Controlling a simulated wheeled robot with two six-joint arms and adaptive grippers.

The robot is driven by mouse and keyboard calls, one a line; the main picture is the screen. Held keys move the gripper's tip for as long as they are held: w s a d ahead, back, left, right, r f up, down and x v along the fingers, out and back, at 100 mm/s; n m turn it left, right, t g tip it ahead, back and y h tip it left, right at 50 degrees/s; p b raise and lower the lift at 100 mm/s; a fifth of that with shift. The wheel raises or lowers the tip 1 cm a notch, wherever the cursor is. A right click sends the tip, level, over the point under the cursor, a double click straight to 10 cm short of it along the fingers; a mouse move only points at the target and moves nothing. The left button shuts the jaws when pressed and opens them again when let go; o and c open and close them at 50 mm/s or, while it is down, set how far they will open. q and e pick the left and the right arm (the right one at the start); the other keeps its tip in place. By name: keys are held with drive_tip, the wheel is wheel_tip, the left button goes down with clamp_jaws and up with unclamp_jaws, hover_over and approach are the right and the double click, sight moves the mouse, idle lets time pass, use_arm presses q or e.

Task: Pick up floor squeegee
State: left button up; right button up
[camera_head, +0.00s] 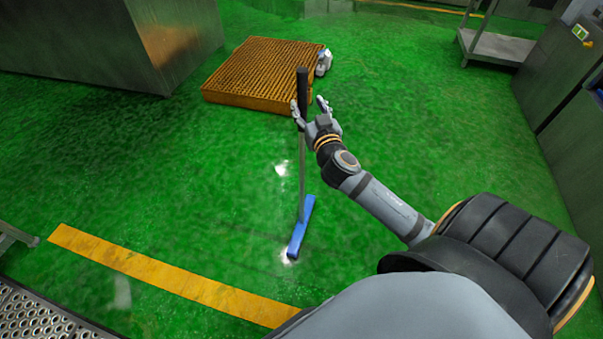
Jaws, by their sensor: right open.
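The floor squeegee (302,185) stands upright on the green floor in the middle of the view. It has a black grip at the top, a thin grey pole and a blue head (301,228) on the floor. My right gripper (311,106) reaches in from the right and is open. Its fingers are spread at the pole just below the black grip, with one finger overlapping the pole in the picture. I cannot tell whether they touch it. My left gripper is not in view.
A brown slatted pallet (255,75) lies behind the squeegee, with a small white-grey object (323,62) at its right edge. A large metal box (110,45) stands at the back left. A metal cart (497,45) and cabinets line the right. Floor around the squeegee is clear.

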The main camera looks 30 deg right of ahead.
sight(304, 97)
drive_tip(key=x, duration=0.6)
drive_tip(key=shift+w+d+f, duration=0.1)
drive_tip(key=shift+w+d, duration=0.05)
drive_tip(key=shift+w, duration=0.05)
drive_tip(key=shift+c, duration=0.3)
clamp_jaws()
